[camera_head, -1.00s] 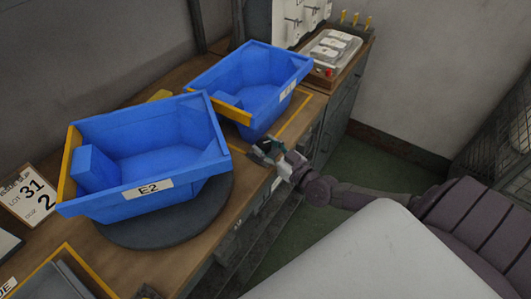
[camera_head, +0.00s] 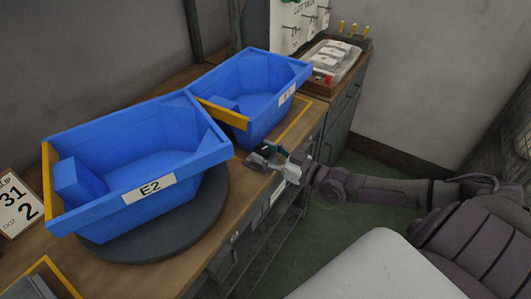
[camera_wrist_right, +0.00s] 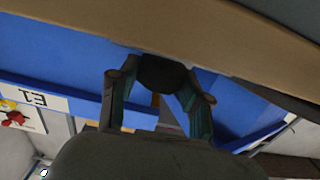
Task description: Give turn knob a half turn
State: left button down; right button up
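My right gripper (camera_head: 268,157) is at the front edge of the bench, beside the two blue bins. Its fingers also show in the right wrist view (camera_wrist_right: 160,100), spread apart with nothing clamped between them. A dark rounded piece (camera_wrist_right: 162,72), which looks like the turn knob, lies ahead between the fingertips. I cannot tell whether either finger touches it. In the head view I cannot make out the knob; the gripper may hide it. My left gripper is not in view.
Blue bin E2 (camera_head: 140,160) stands on a dark round turntable (camera_head: 205,215). Another blue bin (camera_head: 255,100) stands behind it on the wooden bench (camera_head: 195,255). A tray of pale pieces (camera_head: 330,62) is at the back right. Green floor (camera_head: 340,225) lies open right of the bench.

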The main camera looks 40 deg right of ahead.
jog(key=o, duration=0.5)
jog(key=v, duration=1.2)
jog(key=shift+c, duration=0.2)
